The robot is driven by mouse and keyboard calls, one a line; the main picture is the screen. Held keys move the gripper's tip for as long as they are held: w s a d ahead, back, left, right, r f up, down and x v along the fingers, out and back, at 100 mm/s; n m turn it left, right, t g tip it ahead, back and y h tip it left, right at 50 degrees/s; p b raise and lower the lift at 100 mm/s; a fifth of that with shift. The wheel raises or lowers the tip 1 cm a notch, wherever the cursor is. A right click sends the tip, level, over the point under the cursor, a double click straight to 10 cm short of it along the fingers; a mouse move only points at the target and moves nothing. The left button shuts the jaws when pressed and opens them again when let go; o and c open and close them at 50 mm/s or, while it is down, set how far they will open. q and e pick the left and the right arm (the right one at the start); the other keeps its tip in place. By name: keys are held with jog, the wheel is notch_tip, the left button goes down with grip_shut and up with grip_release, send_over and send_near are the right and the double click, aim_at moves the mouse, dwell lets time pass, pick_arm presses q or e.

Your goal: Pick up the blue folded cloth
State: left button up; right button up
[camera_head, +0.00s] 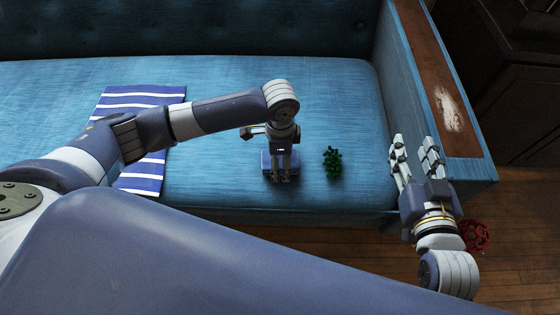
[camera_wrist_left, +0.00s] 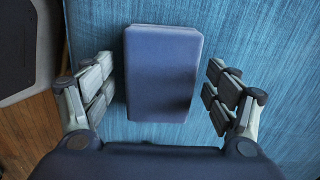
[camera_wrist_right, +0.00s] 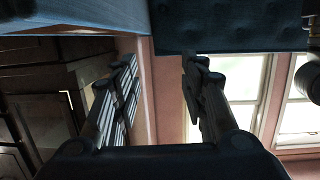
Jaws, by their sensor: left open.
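The blue folded cloth (camera_wrist_left: 163,75) is a plain, rounded rectangular block on the blue sofa seat. In the head view, part of the cloth (camera_head: 266,164) shows behind my left gripper (camera_head: 281,176). In the left wrist view, the open fingers of my left gripper (camera_wrist_left: 160,92) stand on either side of the cloth, with a gap at each side. Its height above the seat is hard to judge. My right gripper (camera_head: 415,152) is open and empty, beside the sofa's right end. Its spread fingers also show in the right wrist view (camera_wrist_right: 160,82).
A blue-and-white striped cloth (camera_head: 150,170) lies flat on the sofa seat (camera_head: 225,75) at left, partly under my left arm. A small green plant-like object (camera_head: 332,162) is right of the folded cloth. A wooden armrest (camera_head: 425,55) bounds the right. A red object (camera_head: 475,235) is on the floor.

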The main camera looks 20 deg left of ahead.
aim_at(281, 160)
pick_arm(q)
jog(key=c, duration=1.2)
jog(key=shift+o, duration=0.2)
